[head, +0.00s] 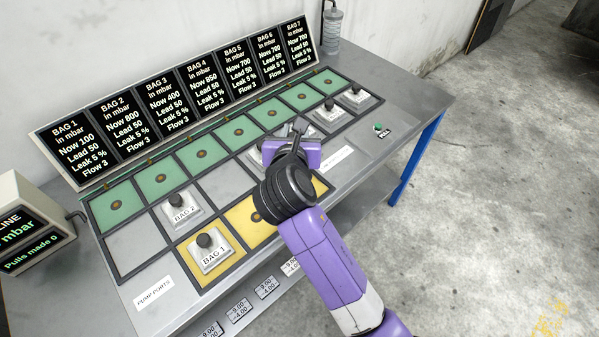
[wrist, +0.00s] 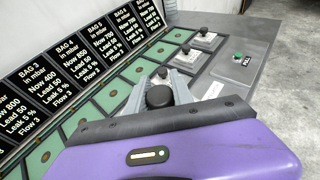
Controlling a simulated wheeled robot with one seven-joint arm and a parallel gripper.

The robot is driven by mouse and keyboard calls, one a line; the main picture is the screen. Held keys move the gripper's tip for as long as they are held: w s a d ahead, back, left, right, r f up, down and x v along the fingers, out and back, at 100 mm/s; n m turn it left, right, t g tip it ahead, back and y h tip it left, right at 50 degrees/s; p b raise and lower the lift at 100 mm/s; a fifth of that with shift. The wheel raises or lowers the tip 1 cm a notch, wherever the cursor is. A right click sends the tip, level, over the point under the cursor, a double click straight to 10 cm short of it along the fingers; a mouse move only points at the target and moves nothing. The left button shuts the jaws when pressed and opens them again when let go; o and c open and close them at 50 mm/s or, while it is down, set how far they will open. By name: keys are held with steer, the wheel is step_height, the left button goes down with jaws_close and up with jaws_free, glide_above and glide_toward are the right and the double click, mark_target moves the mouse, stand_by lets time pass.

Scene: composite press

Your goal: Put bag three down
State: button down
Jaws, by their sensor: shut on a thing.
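My gripper (head: 297,128) is over the middle of the panel, and its wrist hides much of what is under it. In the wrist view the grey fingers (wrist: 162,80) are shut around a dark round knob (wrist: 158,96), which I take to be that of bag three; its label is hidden. I cannot tell whether it touches the panel. Bag 1 (head: 211,253) sits in a yellow front square. Bag 2 (head: 181,211) sits in a grey middle-row square.
Two more knobbed blocks stand at the right of the middle row (head: 331,113), (head: 357,96). The green back row (head: 203,153) looks empty. A display bank (head: 180,95) stands behind the panel. A green button (head: 377,127) is at the right. The square left of bag 1 (head: 138,243) is bare.

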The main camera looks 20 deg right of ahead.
step_height(320, 180, down, 13)
steer(key=shift+f+b, duration=0.2)
steer(key=shift+b, duration=0.6)
steer(key=shift+f, duration=0.15)
steer(key=c, duration=1.1)
jaws_free()
steer(key=shift+s+a+r, duration=0.1)
steer(key=shift+s+r, duration=0.05)
steer(key=shift+r, duration=0.05)
steer(key=v, duration=1.1)
steer(key=shift+s+a, duration=0.2)
steer(key=shift+s, duration=0.05)
